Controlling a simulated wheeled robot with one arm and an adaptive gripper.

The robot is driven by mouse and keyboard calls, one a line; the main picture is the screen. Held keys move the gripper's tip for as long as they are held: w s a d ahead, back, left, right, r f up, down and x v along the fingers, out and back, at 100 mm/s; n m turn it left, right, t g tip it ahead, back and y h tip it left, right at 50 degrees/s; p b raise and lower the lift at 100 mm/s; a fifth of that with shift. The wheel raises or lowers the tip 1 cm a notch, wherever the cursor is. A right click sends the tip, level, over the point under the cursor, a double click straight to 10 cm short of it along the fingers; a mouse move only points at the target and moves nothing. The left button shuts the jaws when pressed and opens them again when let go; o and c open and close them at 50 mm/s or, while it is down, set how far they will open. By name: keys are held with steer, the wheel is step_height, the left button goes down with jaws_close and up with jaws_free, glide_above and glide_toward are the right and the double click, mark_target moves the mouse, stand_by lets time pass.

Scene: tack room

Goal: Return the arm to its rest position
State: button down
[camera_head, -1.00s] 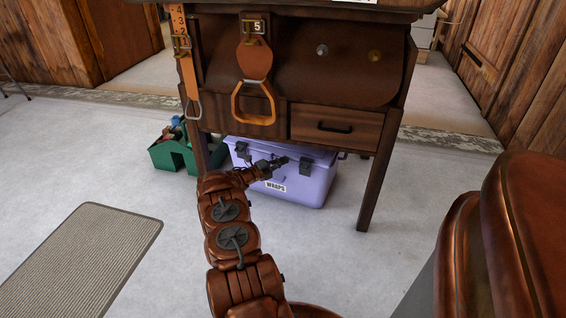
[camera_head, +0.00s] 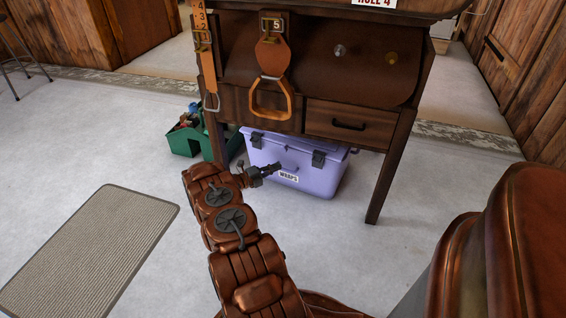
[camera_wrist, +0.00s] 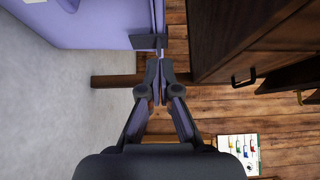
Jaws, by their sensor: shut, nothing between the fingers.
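My arm extends forward from the bottom of the head view, with my gripper (camera_head: 276,168) at its end, in front of the lilac chest labelled "WRAPS" (camera_head: 322,178). The gripper is shut and empty. In the wrist view the fingertips of my gripper (camera_wrist: 159,68) are together, and the lilac chest (camera_wrist: 95,22) fills the upper left. From these views I cannot tell the exact gap between the fingertips and the chest.
A wooden stand with a drawer (camera_head: 350,124) and a hanging stirrup (camera_head: 270,100) rises over the chest. A green caddy (camera_head: 184,141) stands left of it. A grey mat (camera_head: 90,250) lies on the open floor at left.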

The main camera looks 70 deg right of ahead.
steer(key=shift+w+a, duration=0.15)
steer(key=shift+a, duration=0.15)
steer(key=w+a+r+m+y+p, duration=0.2)
steer(key=a+r+m+p, duration=0.25)
steer(key=r, duration=0.75)
steer(key=w+a+r+m+y+p, duration=0.15)
steer(key=a+r+m+p, duration=0.3)
steer(key=r, duration=0.65)
steer(key=s+a+r+m+t+y+p, duration=0.1)
steer(key=a+r+m+t+y+p, duration=0.15)
steer(key=a+r+m+p, duration=1)
steer(key=s+a+r+m+t+y+p, duration=0.2)
steer(key=s+a+r+p, duration=0.3)
steer(key=a+r, duration=0.6)
steer(key=s+a+r+m+t+y+p, duration=0.1)
steer(key=s+a+r+m+y+p, duration=0.2)
steer(key=s+a+r+p, duration=0.3)
steer(key=s+a+r+m+t+y+p, duration=0.2)
steer(key=s+a+r, duration=0.5)
steer(key=a+r, duration=1)
steer(key=a+m+y+p, duration=0.1)
steer(key=a+y+p, duration=0.1)
steer(key=a, duration=0.4)
steer(key=shift+s+t+p, duration=0.25)
steer(key=shift+t+p, duration=0.1)
steer(key=shift+p, duration=0.4)
